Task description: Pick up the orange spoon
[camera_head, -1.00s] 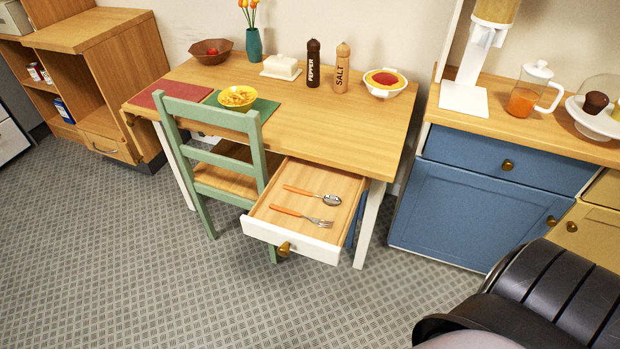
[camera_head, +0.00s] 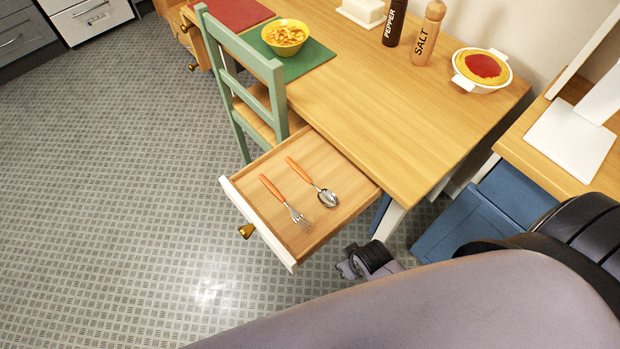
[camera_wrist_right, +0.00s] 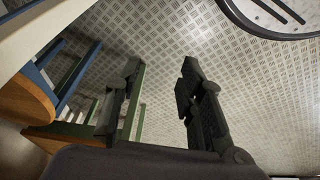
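The orange spoon (camera_head: 313,182) has an orange handle and a shiny metal bowl. It lies in the open drawer (camera_head: 238,195) of the wooden table, beside an orange-handled fork (camera_head: 286,202). My right gripper (camera_head: 350,262) is low, just outside the drawer's right front corner, and apart from the spoon. In the right wrist view its two dark fingers (camera_wrist_right: 158,85) are spread with nothing between them. The spoon does not show in the right wrist view. My left gripper is in neither current view.
The tabletop (camera_head: 385,115) overhangs the back of the drawer. A green chair (camera_head: 243,85) stands close at the drawer's left. A blue cabinet (camera_head: 480,215) is at the right. Open floor (camera_head: 120,200) lies in front of the drawer.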

